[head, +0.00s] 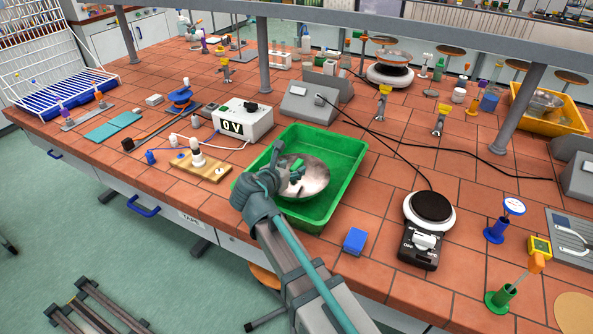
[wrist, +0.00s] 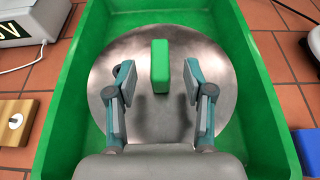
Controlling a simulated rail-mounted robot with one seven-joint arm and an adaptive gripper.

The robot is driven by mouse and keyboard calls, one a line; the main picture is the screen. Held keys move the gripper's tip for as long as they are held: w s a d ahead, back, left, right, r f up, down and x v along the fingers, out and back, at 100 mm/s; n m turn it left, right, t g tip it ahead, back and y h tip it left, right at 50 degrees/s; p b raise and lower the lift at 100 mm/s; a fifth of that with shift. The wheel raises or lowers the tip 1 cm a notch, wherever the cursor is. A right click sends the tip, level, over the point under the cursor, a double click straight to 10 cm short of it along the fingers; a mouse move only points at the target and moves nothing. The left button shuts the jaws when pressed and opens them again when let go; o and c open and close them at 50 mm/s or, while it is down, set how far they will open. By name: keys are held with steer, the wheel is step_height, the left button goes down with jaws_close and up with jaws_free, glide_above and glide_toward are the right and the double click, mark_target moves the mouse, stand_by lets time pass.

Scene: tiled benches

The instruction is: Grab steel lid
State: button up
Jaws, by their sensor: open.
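The steel lid (head: 312,181) is a round, shiny metal disc with a green block-shaped handle (wrist: 160,61). It lies inside a green tray (head: 345,150), and the tray's wall also shows in the wrist view (wrist: 258,110). My gripper (wrist: 158,85) is open above the lid, with its two fingers apart on either side of the handle's line. The handle appears between and slightly beyond the fingertips, with a gap on each side. In the head view, my gripper (head: 278,165) covers the left part of the lid.
A power supply box (head: 245,120) reading 0V stands left of the tray, beside a wooden board (head: 200,168). A blue block (head: 355,241) sits close to the tray's front right. A hotplate (head: 428,215) stands to the right. Tiles right of the tray are mostly clear.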

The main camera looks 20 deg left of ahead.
mark_target(295, 166)
steer(key=shift+x, duration=1.55)
steer(key=shift+r, duration=0.1)
jaws_close()
steer(key=shift+r, duration=0.15)
